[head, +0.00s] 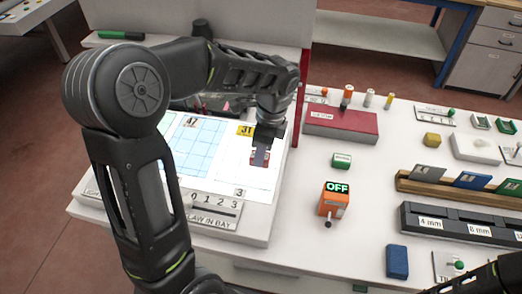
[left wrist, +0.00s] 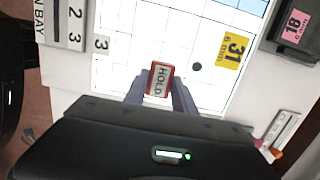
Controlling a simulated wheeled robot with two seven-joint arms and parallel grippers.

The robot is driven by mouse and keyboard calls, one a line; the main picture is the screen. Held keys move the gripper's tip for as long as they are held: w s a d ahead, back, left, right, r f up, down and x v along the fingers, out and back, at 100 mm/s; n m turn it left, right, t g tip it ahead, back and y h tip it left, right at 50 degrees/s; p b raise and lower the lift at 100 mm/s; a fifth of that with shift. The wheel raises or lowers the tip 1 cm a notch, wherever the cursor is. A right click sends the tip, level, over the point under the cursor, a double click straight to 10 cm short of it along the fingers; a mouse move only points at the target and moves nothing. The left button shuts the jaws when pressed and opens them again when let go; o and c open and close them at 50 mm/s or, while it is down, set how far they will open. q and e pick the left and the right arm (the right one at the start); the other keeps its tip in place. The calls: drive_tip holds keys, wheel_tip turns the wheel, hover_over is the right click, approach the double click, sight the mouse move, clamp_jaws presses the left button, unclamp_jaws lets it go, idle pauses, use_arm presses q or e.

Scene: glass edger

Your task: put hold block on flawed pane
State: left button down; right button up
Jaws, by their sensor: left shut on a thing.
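My left gripper (head: 262,148) is shut on the red hold block, whose white label reads HOLD, in the left wrist view (left wrist: 160,78). The block is over the lit white gridded surface (left wrist: 120,60); I cannot tell whether it touches. A pane with a yellow tag (left wrist: 233,47) reading 31, 6 mm lies there. A dark round spot (left wrist: 197,66) shows beside the tag, to the right of the block in the left wrist view. In the head view the yellow tag (head: 245,130) is just left of the gripper. My right gripper is out of view.
A numbered bay strip (head: 213,203) runs along the light table's front. Right of it are an orange switch box (head: 334,203) reading OFF, a green block (head: 342,161), a red box (head: 340,125), a blue block (head: 397,262) and a dark slotted rack (head: 460,232).

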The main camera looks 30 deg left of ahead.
sight(268, 157)
use_arm(q)
drive_tip(key=shift+f, duration=0.25)
drive_tip(key=c, duration=1)
unclamp_jaws()
drive_tip(key=shift+r, duration=0.1)
drive_tip(key=r, duration=0.4)
drive_tip(key=d+r, duration=0.1)
drive_tip(key=r, duration=0.7)
drive_tip(key=shift+w+d+r+p, duration=0.1)
drive_tip(key=shift+w+d+p, duration=0.2)
drive_tip(key=shift+d+p, duration=0.05)
